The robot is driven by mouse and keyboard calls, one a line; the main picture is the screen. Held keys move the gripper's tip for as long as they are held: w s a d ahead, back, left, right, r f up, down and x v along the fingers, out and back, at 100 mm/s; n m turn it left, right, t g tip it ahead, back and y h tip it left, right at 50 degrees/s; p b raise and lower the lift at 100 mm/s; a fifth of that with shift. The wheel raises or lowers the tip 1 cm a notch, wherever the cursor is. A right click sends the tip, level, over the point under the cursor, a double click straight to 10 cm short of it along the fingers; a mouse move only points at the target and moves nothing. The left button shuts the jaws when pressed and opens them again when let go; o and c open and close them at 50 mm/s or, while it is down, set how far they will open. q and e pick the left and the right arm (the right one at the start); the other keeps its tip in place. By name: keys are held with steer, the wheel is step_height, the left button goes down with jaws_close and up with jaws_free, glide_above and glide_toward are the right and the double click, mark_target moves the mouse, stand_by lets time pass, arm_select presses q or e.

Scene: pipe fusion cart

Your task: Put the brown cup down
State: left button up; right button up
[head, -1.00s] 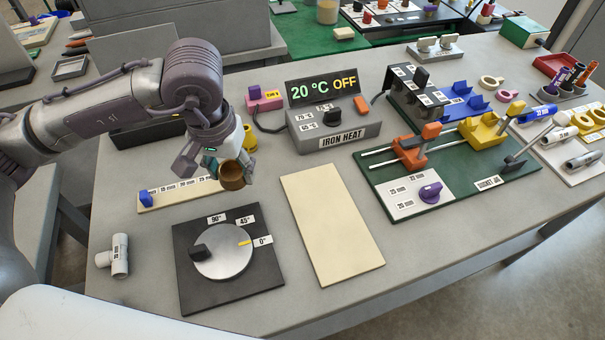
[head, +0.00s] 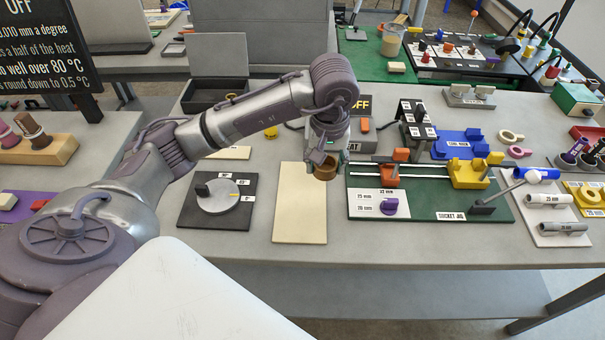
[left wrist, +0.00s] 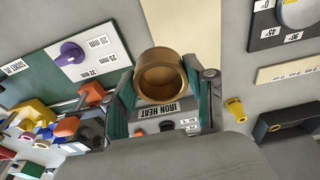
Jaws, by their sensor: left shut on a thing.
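The brown cup (head: 325,171) is small and round, and my left gripper (head: 324,158) is shut on it. In the head view it shows by the upper right corner of the cream board (head: 300,215), in front of the iron heat box (head: 362,146). I cannot tell its exact height above the table. In the left wrist view the cup (left wrist: 161,76) sits between the two fingers, and its open mouth and hollow inside show. The gripper partly hides the cup in the head view. My right gripper is not in view.
The green socket jig (head: 430,207) stands just right of the cup. A black plate with a round dial (head: 218,197) lies left of the cream board. The cream board is bare. A grey pipe rack (head: 555,212) stands at the right.

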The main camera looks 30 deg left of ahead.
arm_select(q)
steer(key=w+a+f+p, duration=0.1)
steer(key=w+a+f, duration=0.1)
steer(key=a, duration=0.1)
steer(key=p, duration=0.1)
glide_above(303, 174)
steer(key=f, duration=0.3)
steer(key=shift+s+d+f, duration=0.15)
steer(key=shift+s+f, duration=0.05)
steer(key=shift+f, duration=0.35)
step_height(303, 174, down, 3)
steer(key=shift+f+p, duration=0.1)
steer(key=shift+p, duration=0.8)
steer(key=shift+f, duration=0.45)
steer(key=o, duration=1.2)
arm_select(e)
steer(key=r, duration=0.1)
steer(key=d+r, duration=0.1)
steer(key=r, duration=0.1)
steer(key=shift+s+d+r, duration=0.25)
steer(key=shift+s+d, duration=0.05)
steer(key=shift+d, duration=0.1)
